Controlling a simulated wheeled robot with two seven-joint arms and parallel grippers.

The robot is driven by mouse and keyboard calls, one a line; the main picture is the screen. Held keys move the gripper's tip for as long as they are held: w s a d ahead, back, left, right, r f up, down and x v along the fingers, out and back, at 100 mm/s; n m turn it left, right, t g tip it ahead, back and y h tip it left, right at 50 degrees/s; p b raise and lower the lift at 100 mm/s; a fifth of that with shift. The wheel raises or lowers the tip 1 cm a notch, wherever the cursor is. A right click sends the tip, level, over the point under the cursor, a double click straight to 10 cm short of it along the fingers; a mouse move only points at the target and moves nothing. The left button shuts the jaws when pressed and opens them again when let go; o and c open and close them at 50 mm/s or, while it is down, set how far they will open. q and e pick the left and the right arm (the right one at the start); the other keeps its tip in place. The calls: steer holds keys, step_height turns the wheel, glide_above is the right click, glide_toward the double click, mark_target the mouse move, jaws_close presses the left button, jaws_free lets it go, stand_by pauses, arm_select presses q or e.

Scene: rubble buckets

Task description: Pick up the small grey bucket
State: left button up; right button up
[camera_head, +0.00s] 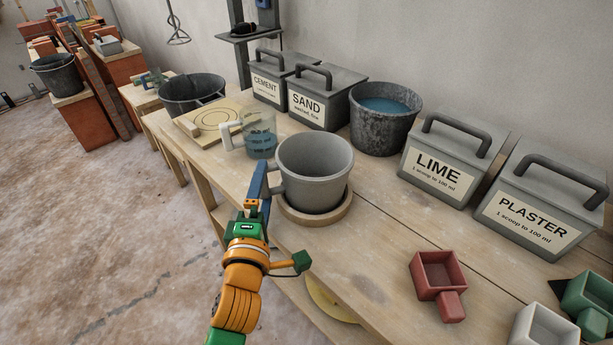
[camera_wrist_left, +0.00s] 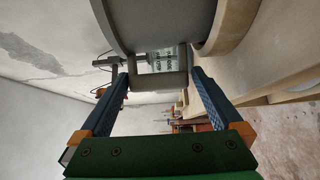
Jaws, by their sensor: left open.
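The small grey bucket (camera_head: 318,172) stands upright on a round wooden base (camera_head: 324,216) on the workbench. Its handle is on its left side, towards my left gripper (camera_head: 261,178). In the left wrist view the bucket's wall (camera_wrist_left: 165,22) fills the top, and its squared handle (camera_wrist_left: 160,80) lies between the two blue fingers of the left gripper (camera_wrist_left: 159,74). The fingers are open, one on each side of the handle, with a gap visible beside it. The bucket's inside looks empty. My right gripper is not in view.
A clear jug (camera_head: 260,137) stands just behind the bucket. A dark bucket of water (camera_head: 382,122) and lidded bins, such as the lime bin (camera_head: 446,163), line the wall. A red scoop (camera_head: 438,285) lies at the front right. The bench between is bare.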

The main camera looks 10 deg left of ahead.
arm_select(q)
steer(key=w, duration=0.2)
steer(key=w+a+p, duration=0.1)
steer(key=w, duration=0.2)
steer(key=shift+w+a, duration=0.1)
steer(key=shift+w, duration=0.15)
steer(key=c, duration=1.6)
